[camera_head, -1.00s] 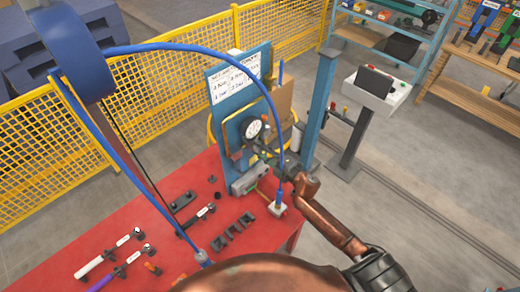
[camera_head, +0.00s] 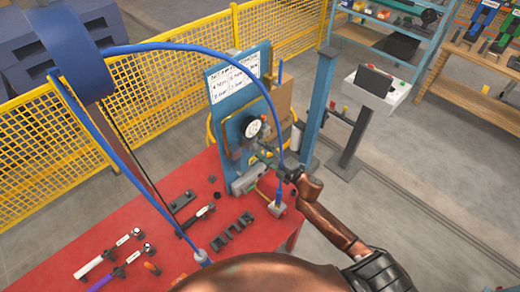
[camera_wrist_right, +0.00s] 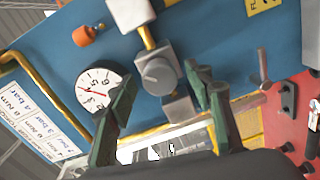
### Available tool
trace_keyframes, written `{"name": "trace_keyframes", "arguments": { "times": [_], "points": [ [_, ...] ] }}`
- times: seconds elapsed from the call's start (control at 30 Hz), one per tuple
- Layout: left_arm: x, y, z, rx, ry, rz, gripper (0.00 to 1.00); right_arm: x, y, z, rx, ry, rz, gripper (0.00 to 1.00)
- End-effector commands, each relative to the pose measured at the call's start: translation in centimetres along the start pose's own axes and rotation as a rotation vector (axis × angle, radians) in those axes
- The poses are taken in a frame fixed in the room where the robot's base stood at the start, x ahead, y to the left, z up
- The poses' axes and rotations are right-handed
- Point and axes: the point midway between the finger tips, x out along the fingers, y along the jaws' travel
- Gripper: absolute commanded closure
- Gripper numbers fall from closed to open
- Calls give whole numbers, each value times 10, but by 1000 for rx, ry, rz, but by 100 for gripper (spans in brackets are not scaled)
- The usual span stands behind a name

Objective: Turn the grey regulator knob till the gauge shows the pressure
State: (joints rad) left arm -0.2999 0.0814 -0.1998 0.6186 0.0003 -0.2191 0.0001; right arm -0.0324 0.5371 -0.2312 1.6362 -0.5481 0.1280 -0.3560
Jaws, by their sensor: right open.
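The grey regulator knob (camera_wrist_right: 157,75) is on the blue panel (camera_wrist_right: 215,35) in the right wrist view, below a yellow pipe and a grey block. The round white gauge (camera_wrist_right: 98,88) with a red needle is to its left; it also shows in the head view (camera_head: 252,128), where its reading is too small to tell. My right gripper (camera_wrist_right: 162,80) is open, with one dark green finger on each side of the knob in the picture. I cannot tell whether they touch it. In the head view the right gripper (camera_head: 267,152) is close in front of the panel and hides the knob.
The red table (camera_head: 130,225) holds several tools and dark blocks at left. A blue hose (camera_head: 190,47) arches over the panel and comes down near my right arm. A blue post (camera_head: 318,110) stands just right of the panel. A sheet of pressures (camera_head: 233,80) is on top.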

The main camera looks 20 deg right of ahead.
Motion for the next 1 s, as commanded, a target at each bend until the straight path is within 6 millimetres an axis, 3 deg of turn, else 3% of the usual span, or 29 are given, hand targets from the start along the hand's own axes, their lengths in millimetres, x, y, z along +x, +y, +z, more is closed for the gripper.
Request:
{"name": "trace_keyframes", "arguments": {
  "times": [0.3, 0.5, 1.0],
  "points": [
    [0, 1, -1, 0, 0, 1, 60, -67, -1, 0, 0, -2, -3, 53],
    [0, 1, -1, 0, 1, 1, 60, -96, -1, 0, 0, -2, -2, 53],
    [0, 2, -1, 0, 1, 2, 60, -105, 0, 0, 0, -1, -1, 53]
  ]
}}
